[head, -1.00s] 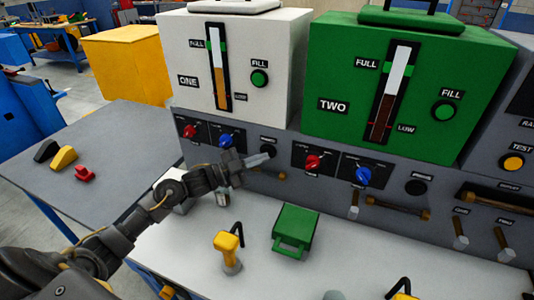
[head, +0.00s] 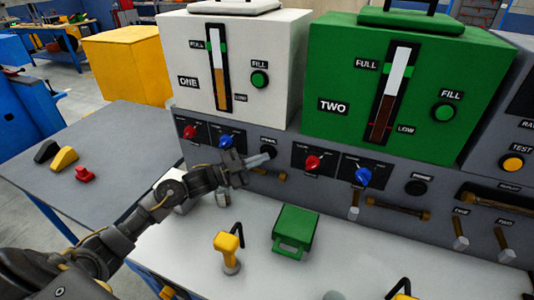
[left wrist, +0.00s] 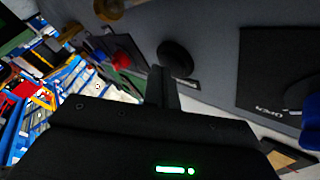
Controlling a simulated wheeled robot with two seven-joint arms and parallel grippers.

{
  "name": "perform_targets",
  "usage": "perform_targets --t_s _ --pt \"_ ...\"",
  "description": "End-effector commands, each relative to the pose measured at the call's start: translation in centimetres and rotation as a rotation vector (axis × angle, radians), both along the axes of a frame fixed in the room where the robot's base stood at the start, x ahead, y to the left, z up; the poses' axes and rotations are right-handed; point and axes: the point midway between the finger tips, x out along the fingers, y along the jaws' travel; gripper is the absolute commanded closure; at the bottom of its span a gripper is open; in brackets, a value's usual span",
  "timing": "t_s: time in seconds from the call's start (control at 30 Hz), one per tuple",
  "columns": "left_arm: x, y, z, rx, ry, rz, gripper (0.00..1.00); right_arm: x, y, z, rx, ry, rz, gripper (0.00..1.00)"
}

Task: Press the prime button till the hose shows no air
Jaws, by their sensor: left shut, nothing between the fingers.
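My left gripper (head: 264,158) is shut and empty, with its fingertips at the panel just under the left prime label (head: 268,140). In the left wrist view the closed fingers (left wrist: 160,88) point at the round black prime button (left wrist: 175,58). The tips overlap its lower edge, and I cannot tell whether they touch it. In the head view the fingers mostly hide this button. A second black prime button (head: 416,188) is on the right, under tank TWO. The hose (head: 285,176) below the left button is mostly behind my gripper, so air in it cannot be judged. My right gripper is not in view.
White tank ONE (head: 180,60) and green tank TWO (head: 330,60) stand above the panel. Red (head: 190,132) and blue (head: 225,141) knobs sit left of my gripper. A green box (head: 296,228) and a yellow-handled item (head: 228,243) stand on the bench.

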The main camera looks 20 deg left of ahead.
Motion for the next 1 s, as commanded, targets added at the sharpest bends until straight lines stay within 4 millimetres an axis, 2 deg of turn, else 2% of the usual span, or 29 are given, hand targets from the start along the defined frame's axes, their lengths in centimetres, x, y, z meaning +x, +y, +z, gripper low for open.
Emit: perform_targets --t_s 0.2,0.6,1.0 --pt "-1.1 0.0 0.0 0.001 0.002 0.000 1.00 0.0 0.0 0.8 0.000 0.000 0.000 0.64" --pt "-1.5 -0.1 0.0 0.001 0.001 0.000 1.00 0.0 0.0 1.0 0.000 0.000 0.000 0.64" --pt "-5.3 -0.3 0.1 0.000 0.002 -0.002 1.00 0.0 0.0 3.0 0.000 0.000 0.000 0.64"
